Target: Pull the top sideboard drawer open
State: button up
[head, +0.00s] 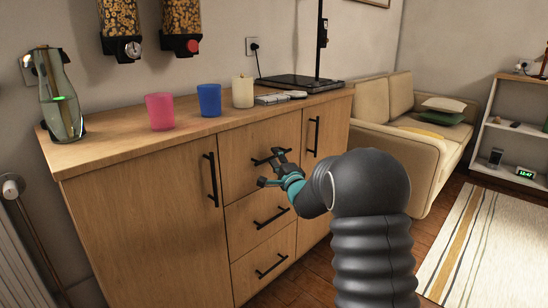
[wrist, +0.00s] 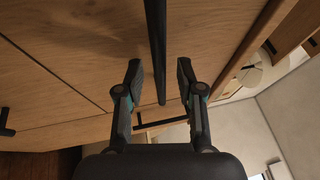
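The top sideboard drawer (head: 240,150) is shut, its front flush with the sideboard. Its dark bar handle (head: 259,161) is partly hidden by my gripper (head: 273,168). In the wrist view the handle (wrist: 157,45) runs between the two fingers of my gripper (wrist: 158,70), one finger on each side. The fingers are spread, with a visible gap to the bar on both sides. I cannot tell exactly how deep the bar sits between the fingertips.
Two lower drawers, with handles (head: 272,218) and (head: 272,266), are shut below. Doors with upright handles (head: 212,180) and (head: 313,134) flank them. A sofa (head: 420,150) is to the right.

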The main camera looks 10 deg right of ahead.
jog(key=shift+w+a+r, duration=0.1)
jog(key=shift+w, duration=0.45)
grip_shut()
